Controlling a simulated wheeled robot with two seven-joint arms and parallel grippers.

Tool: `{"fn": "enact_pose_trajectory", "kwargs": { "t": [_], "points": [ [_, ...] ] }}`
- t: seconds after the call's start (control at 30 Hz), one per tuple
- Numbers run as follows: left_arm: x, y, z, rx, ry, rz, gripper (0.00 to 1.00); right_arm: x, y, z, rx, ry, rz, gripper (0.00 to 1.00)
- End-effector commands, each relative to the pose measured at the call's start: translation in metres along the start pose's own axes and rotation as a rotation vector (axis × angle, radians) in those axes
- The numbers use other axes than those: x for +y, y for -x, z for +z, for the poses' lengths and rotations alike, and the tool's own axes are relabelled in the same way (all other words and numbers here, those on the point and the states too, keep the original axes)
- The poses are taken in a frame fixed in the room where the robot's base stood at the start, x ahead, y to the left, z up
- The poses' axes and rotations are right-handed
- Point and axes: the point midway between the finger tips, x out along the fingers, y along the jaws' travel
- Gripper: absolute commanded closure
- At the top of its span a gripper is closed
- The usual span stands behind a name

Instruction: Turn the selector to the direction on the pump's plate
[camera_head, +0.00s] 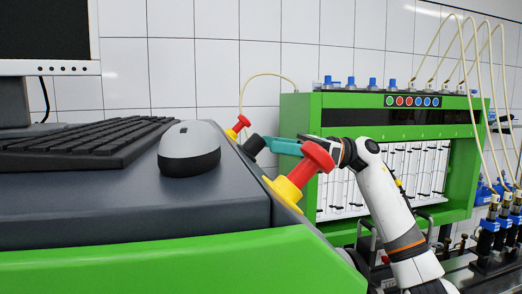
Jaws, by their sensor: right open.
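A black knob (254,145), which looks like the selector, sits on the sloped right side of the dark console, between two red-and-yellow knobs. Any pointer on it is too small to read. My right gripper (272,145) comes in from the right, with its teal fingers pointing left at the black knob. The fingertips are at or very near the knob; I cannot tell whether they touch it. The near red knob partly hides the gripper. I count the right gripper as open. My left gripper is not in view. I cannot make out a pump's plate with a direction.
The near red knob (319,156) on its yellow base (284,190) stands close in front of my gripper. The far red knob (243,120) is behind. A mouse (189,148), keyboard (88,140) and monitor (45,35) are on the console. A green test cabinet (296,112) stands behind my arm.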

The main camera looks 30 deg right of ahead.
Motion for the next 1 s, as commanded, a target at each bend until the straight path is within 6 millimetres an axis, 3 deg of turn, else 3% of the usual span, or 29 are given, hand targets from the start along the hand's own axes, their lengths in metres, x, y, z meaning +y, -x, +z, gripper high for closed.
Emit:
{"fn": "enact_pose_trajectory", "kwargs": {
  "t": [0.2, 0.4, 1.0],
  "points": [
    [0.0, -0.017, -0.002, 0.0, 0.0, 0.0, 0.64, 0.0, 0.047, 0.002, 0.002, 0.001, 0.002, 0.49],
    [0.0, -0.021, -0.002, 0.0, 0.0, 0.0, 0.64, 0.0, 0.07, 0.001, 0.001, 0.0, 0.0, 0.49],
    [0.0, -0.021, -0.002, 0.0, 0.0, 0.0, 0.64, 0.0, 0.074, 0.0, 0.001, 0.001, -0.001, 0.49]
  ]
}}
